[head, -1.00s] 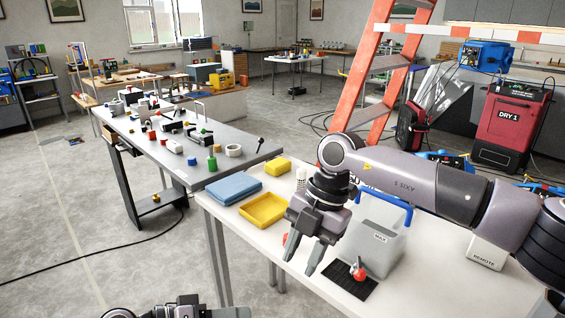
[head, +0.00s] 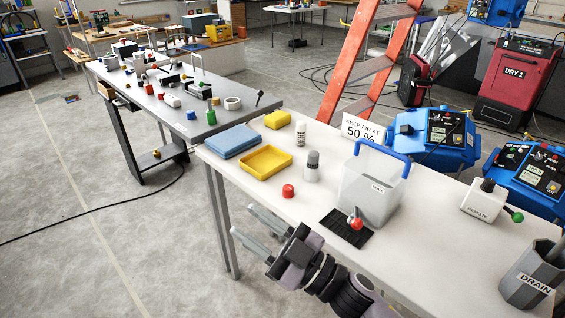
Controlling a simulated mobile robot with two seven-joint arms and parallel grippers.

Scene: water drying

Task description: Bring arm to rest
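My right gripper (head: 243,220) is in the lower middle of the head view, in front of the white table's (head: 325,205) near edge. Its two grey fingers point to the upper left and stand apart with nothing between them. It touches nothing on the table that I can see. The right arm comes in from the bottom of the picture, and only the part near the gripper shows. My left gripper is not in view.
The table holds a clear tank (head: 372,195) with a blue handle, a red knob (head: 288,190), a yellow tray (head: 265,160), a blue case (head: 232,141) and a remote (head: 484,201). A grey drain container (head: 528,275) stands right.

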